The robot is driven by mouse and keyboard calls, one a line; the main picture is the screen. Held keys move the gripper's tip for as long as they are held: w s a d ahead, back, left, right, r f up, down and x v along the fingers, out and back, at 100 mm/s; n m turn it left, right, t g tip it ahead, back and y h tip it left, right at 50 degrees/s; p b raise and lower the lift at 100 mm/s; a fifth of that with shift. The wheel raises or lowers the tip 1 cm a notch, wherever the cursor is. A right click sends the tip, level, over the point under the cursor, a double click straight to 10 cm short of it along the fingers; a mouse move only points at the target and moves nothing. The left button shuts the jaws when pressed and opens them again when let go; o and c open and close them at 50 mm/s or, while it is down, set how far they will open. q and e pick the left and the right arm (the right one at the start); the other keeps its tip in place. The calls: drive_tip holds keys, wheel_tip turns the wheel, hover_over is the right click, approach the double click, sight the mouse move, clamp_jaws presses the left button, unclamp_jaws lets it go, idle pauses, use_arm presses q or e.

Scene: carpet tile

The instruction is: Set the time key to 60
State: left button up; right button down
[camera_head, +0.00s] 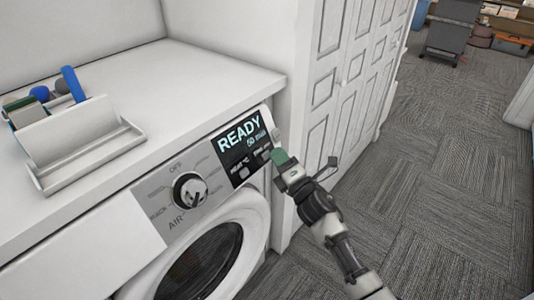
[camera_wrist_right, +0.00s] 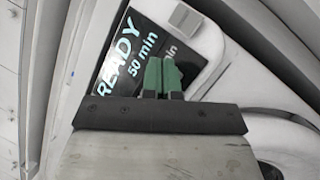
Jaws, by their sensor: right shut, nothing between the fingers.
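The display (camera_head: 240,143) on the white washer-dryer's front panel reads READY and 50 min; the same text shows in the right wrist view (camera_wrist_right: 128,60). Below it are a heat key (camera_head: 243,172) and the time key (camera_head: 265,157), each under a small label. My right gripper (camera_head: 281,157) has green fingertips and is shut and empty, just right of the time key. In the right wrist view its fingertips (camera_wrist_right: 162,76) overlap the panel's lower part and hide the time key. I cannot tell whether they touch it. My left gripper is out of view.
A round dial (camera_head: 190,190) sits left of the display, above the round door (camera_head: 207,262). A white tray (camera_head: 85,158) with blue and green items stands on the top at left. White panelled doors (camera_head: 345,75) stand close on the right.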

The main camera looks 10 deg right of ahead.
drive_tip(key=shift+s+d, duration=0.1)
drive_tip(key=shift+s, duration=0.05)
drive_tip(key=shift+s+d+r+p, duration=0.6)
drive_tip(key=shift+s+d+p, duration=0.1)
drive_tip(key=shift+s+p, duration=0.15)
drive_tip(key=shift+s+d+r+p, duration=0.6)
drive_tip(key=shift+s+d+p, duration=0.1)
drive_tip(key=shift+s, duration=0.2)
idle(2.0)
drive_tip(key=s+d+r+p, duration=0.1)
drive_tip(key=p, duration=0.2)
drive_tip(key=s+d+p, duration=0.1)
drive_tip(key=p, duration=0.2)
drive_tip(key=shift+s+r+p, duration=0.3)
drive_tip(key=shift+s+r, duration=0.05)
drive_tip(key=shift+w+f, duration=0.1)
